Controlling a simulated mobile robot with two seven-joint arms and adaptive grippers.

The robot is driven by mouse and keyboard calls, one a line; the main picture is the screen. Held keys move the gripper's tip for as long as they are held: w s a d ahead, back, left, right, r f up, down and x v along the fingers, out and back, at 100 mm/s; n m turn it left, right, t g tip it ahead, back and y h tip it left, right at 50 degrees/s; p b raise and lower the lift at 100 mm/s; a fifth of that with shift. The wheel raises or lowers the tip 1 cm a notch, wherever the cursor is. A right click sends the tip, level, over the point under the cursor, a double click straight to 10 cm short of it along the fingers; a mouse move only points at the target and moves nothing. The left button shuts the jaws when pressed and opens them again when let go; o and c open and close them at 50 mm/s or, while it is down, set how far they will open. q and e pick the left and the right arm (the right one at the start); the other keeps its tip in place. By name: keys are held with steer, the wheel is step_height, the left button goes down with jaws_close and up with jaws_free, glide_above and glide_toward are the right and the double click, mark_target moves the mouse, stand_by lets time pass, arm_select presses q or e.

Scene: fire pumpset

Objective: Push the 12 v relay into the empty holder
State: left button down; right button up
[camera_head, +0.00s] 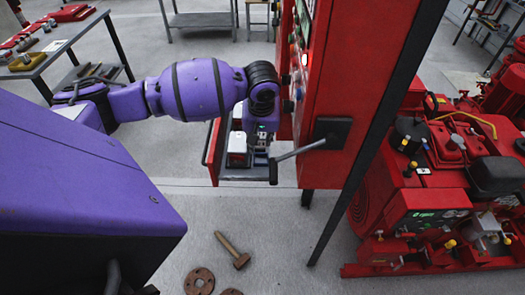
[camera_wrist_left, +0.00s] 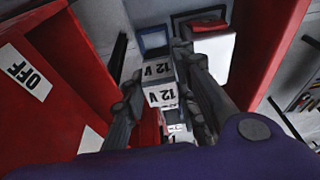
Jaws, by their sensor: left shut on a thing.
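The 12 V relay (camera_wrist_left: 160,92) is a small pale block with "12 V" printed on two faces. My left gripper (camera_wrist_left: 159,68) is shut on it, with one dark finger on each side. A dark blue-framed holder (camera_wrist_left: 153,39) lies just beyond the relay in the left wrist view. Its inside is partly hidden, and I cannot tell whether the relay touches it. In the head view my left arm reaches into the open red cabinet (camera_head: 213,150), and the relay cannot be made out there.
Beside the holder is a white unit with a red top (camera_wrist_left: 208,26). Another white block (camera_wrist_left: 178,130) is below the relay. A handle lever (camera_head: 300,150) juts out near my left wrist.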

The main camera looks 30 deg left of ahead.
mark_target(261, 147)
arm_select(q)
steer(key=shift+f, duration=0.55)
steer(key=x, duration=0.4)
steer(key=shift+s+d+f, duration=0.25)
steer(key=shift+d+f, duration=0.05)
steer(key=shift+f, duration=0.05)
steer(key=c, duration=1.7)
jaws_free()
steer(key=shift+o, duration=0.2)
arm_select(e)
steer(key=shift+w, duration=0.45)
steer(key=shift+s, duration=0.1)
